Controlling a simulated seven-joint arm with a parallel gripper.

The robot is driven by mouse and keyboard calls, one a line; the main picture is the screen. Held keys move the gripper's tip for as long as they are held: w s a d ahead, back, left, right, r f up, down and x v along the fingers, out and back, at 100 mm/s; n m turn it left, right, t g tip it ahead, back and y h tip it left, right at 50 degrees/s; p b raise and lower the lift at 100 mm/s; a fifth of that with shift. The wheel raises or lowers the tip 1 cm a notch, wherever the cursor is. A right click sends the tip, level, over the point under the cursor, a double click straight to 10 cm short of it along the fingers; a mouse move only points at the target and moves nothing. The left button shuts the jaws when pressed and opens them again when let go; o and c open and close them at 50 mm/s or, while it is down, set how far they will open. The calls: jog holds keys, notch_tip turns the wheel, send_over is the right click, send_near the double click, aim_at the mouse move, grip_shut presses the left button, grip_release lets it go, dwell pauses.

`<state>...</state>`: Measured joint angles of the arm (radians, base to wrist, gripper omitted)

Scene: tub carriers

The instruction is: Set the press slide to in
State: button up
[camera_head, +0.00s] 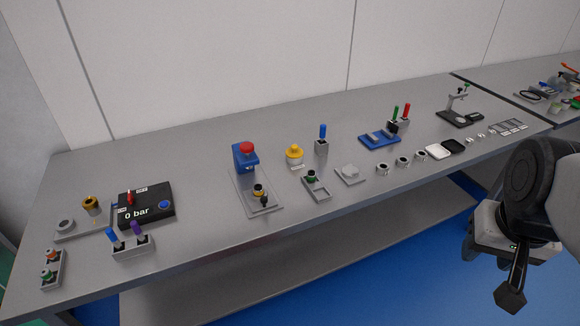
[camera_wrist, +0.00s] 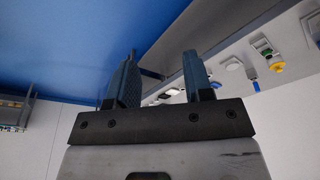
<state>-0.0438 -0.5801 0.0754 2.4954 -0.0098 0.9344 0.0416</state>
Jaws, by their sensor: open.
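The press (camera_head: 243,162) is a blue frame with a red knob on top, standing at the back of a grey base plate (camera_head: 270,209) in the middle of the bench. Its slide (camera_head: 260,194), with a yellow ring, a dark part in it and a black handle in front, sits on the plate forward of the blue head. My gripper is at the far right in the head view, off the bench's front edge and far from the press. In the wrist view my gripper (camera_wrist: 162,75) has its two blue fingers apart with nothing between them.
Left of the press are a black "0 bar" box (camera_head: 160,213) and a grey block with blue and purple pegs (camera_head: 133,246). Bench room in front of the press is bare.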

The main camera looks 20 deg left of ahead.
jog(key=w+a+n, duration=0.1)
jog(key=w+a, duration=0.8)
jog(key=n+g, duration=0.2)
jog(key=n, duration=0.1)
send_over(264, 198)
jog(key=f, duration=1.4)
jog(key=shift+d+f, duration=0.15)
jog(key=shift+d, duration=0.1)
jog(key=shift+a+f+n, duration=0.15)
jog(key=shift+a+n, duration=0.15)
jog(key=shift+f, duration=0.15)
jog(key=shift+f, duration=3.75)
jog(key=shift+c, duration=0.2)
